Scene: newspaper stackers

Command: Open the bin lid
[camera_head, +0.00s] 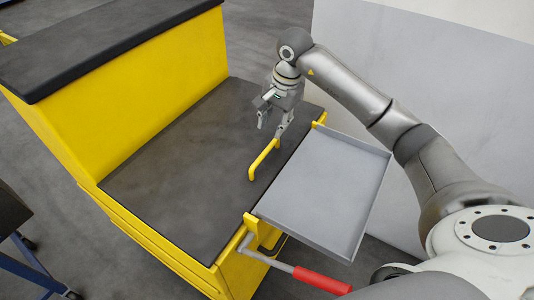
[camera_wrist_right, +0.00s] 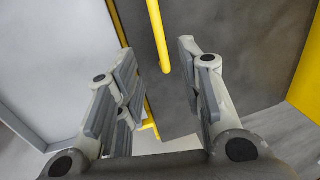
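The yellow bin has a flat dark grey lid (camera_head: 165,185), which lies level and closed. A yellow bar handle (camera_head: 263,160) stands on the lid near its right edge. My right gripper (camera_head: 271,128) is above the lid at the far end of the handle, with its fingers pointing down and apart. In the right wrist view, the handle (camera_wrist_right: 158,35) runs between the two open fingers of the right gripper (camera_wrist_right: 157,58), and I see no contact. Some of the lid (camera_wrist_right: 240,60) shows beyond the right finger. My left gripper is not in view.
A grey side tray (camera_head: 328,190) adjoins the bin's right edge. A crank with a red grip (camera_head: 320,280) sticks out below it. A raised yellow box with a dark top (camera_head: 95,45) stands at the left. A pale wall panel (camera_head: 420,80) is behind my right arm.

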